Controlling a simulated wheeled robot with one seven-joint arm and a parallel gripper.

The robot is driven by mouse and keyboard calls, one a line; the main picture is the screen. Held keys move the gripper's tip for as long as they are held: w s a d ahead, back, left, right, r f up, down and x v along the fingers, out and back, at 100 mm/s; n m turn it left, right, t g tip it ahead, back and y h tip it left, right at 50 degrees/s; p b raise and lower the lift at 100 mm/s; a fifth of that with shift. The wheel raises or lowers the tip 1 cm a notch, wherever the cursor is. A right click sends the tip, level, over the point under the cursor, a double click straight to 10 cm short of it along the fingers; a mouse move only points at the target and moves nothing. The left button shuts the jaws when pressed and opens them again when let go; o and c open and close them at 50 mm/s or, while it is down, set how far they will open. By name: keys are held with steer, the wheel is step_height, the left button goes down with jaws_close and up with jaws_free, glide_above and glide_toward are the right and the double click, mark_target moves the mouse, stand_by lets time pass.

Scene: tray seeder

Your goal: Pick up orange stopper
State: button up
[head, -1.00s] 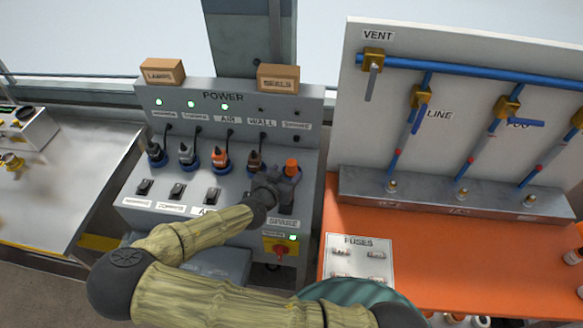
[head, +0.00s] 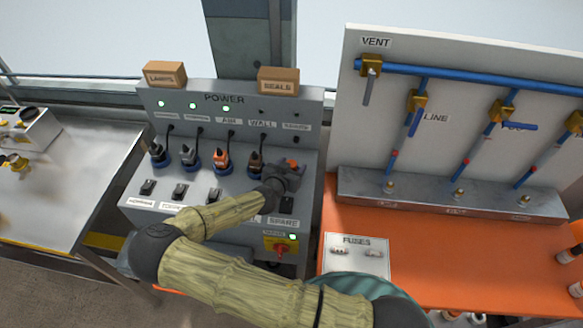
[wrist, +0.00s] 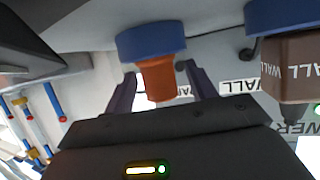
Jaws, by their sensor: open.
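The orange stopper (head: 292,162) sits at the right end of the row of sockets on the grey power panel, and my gripper (head: 291,170) partly hides it. In the wrist view the orange stopper (wrist: 157,80) stands out from a blue socket ring (wrist: 150,42). My gripper (wrist: 160,74) is open there, with one dark finger on each side of the stopper. Gaps show between the fingers and the stopper. Whether the fingers reach its full length is hard to tell.
A brown WALL plug (wrist: 288,72) sits close beside the stopper; it also shows in the head view (head: 255,162). An orange plug (head: 221,160) and other dark plugs stand further left. Cardboard boxes marked SEALS (head: 278,80) and LAMPS (head: 165,74) sit on the panel top.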

steer(key=shift+c, duration=0.3)
steer(key=c, duration=1)
steer(key=shift+r, duration=0.1)
step_height(320, 180, up, 10)
steer(key=shift+f+b, duration=0.1)
steer(key=shift+b, duration=1.05)
